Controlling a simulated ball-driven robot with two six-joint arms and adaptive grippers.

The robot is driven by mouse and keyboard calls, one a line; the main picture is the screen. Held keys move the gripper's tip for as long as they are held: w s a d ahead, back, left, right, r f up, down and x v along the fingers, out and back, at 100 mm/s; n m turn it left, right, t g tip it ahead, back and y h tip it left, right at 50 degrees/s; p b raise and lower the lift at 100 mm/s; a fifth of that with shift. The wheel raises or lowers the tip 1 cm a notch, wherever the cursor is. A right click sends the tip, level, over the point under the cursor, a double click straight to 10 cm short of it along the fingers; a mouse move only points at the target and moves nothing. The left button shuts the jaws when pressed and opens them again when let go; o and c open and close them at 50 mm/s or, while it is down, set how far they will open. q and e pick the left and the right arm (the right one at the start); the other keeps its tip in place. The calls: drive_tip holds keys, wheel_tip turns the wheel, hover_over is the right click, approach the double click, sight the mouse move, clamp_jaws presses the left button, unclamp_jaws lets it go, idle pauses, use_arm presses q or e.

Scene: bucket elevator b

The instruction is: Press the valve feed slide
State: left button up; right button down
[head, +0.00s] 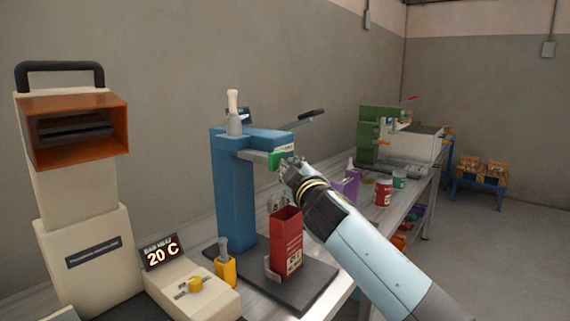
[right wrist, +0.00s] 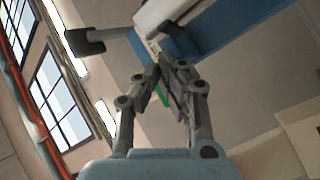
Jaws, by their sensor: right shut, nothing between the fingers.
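A blue press-like stand (head: 234,190) rises from a dark base plate on the bench. Under its overhanging head sits a small green part (head: 276,160), which looks like the valve feed slide; I cannot read its label. My right gripper (head: 287,167) is shut and empty, its fingertips right beside the green part. I cannot tell whether they touch it. In the right wrist view the closed fingers (right wrist: 167,68) point up at the blue head (right wrist: 225,28), and a sliver of green (right wrist: 163,95) shows between them. My left gripper is not in view.
An open red box (head: 287,240) stands on the base plate below my right arm. A yellow bottle (head: 226,267), a 20 C display (head: 161,253) and a cream machine (head: 80,235) stand to the left. A green machine (head: 378,135) and small containers stand farther along the bench.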

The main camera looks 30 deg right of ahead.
drive_tip(key=shift+w+a, duration=0.1)
drive_tip(key=shift+w, duration=0.15)
idle(0.4)
drive_tip(key=shift+s+d, duration=0.35)
drive_tip(key=shift+s, duration=0.45)
drive_tip(key=shift+s+d, duration=0.3)
drive_tip(key=shift+s, duration=0.5)
drive_tip(key=s, duration=0.1)
drive_tip(key=s+d, duration=0.1)
drive_tip(key=s, duration=0.1)
drive_tip(key=s+d, duration=0.1)
drive_tip(key=shift+s, duration=0.3)
drive_tip(key=shift+f, duration=0.1)
